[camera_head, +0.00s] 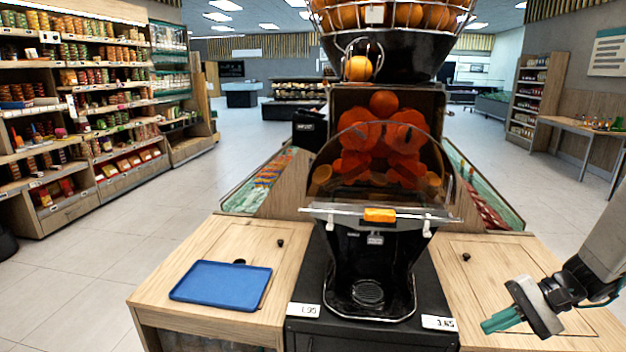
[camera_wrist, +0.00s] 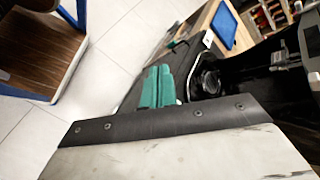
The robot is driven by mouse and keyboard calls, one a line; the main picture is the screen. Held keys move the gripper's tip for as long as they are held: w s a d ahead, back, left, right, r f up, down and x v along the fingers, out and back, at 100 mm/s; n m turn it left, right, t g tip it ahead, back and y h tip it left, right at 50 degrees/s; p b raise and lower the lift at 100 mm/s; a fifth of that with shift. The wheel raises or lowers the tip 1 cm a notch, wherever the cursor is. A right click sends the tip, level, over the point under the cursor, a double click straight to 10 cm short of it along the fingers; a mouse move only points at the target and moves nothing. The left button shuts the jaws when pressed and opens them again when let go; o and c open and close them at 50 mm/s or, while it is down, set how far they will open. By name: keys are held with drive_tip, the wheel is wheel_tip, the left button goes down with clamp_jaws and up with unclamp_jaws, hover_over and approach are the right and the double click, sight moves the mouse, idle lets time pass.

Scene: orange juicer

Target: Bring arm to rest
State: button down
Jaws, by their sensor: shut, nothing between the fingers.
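My gripper (camera_head: 492,325) is at the lower right in the head view, in front of the right wooden counter. Its teal fingers lie together and hold nothing; they also show shut in the wrist view (camera_wrist: 158,87). The orange juicer (camera_head: 380,170) stands in the middle with oranges in its top basket and a clear front cover. Its black spout area and drip grate (camera_head: 369,292) are bare, with no cup there. My gripper is to the right of the juicer and apart from it.
A blue tray (camera_head: 221,286) lies on the left wooden counter (camera_head: 160,285). The right wooden counter (camera_head: 490,262) lies beside the juicer, close to my arm. Stocked shelves (camera_head: 80,110) stand at the left. The tiled floor (camera_head: 70,295) at the left is open.

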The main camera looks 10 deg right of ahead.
drive_tip(key=s+a+r+n+h, duration=0.9)
drive_tip(key=s+a+r+h, duration=0.1)
drive_tip(key=s+a+r, duration=0.5)
drive_tip(key=shift+s+r+h, duration=0.4)
drive_tip(key=shift+s+r, duration=0.15)
drive_tip(key=shift+r, duration=0.3)
drive_tip(key=shift+a+g, duration=0.1)
drive_tip(key=shift+g, duration=0.2)
